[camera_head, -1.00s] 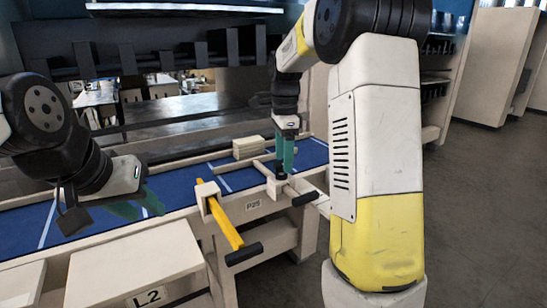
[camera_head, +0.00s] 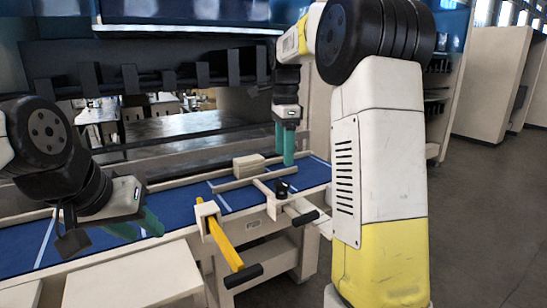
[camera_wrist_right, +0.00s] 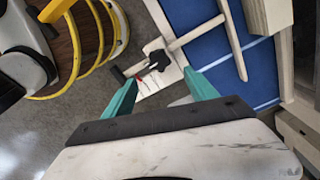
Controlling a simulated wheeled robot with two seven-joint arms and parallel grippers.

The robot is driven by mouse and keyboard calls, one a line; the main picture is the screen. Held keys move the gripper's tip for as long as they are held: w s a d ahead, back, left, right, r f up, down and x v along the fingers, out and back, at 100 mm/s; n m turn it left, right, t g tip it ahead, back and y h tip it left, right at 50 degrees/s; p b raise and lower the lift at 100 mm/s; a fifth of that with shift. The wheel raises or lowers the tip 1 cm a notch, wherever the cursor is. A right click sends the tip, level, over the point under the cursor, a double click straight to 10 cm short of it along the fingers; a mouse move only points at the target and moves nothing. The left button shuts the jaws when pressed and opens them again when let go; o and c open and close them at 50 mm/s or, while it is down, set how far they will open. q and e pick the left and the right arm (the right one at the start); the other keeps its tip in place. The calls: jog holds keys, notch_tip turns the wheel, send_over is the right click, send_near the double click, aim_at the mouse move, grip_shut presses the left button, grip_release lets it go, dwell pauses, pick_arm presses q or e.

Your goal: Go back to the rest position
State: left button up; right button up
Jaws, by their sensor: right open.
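My right gripper (camera_head: 284,152) is raised above the blue bench top, empty, its teal fingers pointing down. In the right wrist view the fingers (camera_wrist_right: 160,92) are spread with nothing between them. A black knob (camera_head: 281,188) on a cream fixture (camera_head: 270,207) is below the right gripper and apart from it; the knob also shows ahead of the fingers in the wrist view (camera_wrist_right: 158,57). My left gripper (camera_head: 137,226) hangs over the left part of the blue bench top, its two teal fingers apart and nothing seen between them.
A cream block (camera_head: 249,165) lies on the blue bench top (camera_head: 190,213). A yellow lever (camera_head: 226,245) and black handles stick out at the front edge. Dark shelving (camera_head: 150,78) stands behind. Open floor (camera_head: 480,215) is at the right.

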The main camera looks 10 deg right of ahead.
jog(key=s+a+f+n+t, duration=0.1)
jog(key=s+n+t, duration=0.1)
jog(key=s+n, duration=0.4)
jog(key=s+f+n+t+y, duration=0.1)
jog(key=s+n+t, duration=0.1)
jog(key=s+n, duration=0.4)
jog(key=s+a+f+n+t+y, duration=0.1)
jog(key=s+n, duration=0.5)
jog(key=s, duration=0.6)
jog(key=shift+s+a+f+t, duration=0.25)
jog(key=shift+s+a+t, duration=0.1)
jog(key=shift+t, duration=0.25)
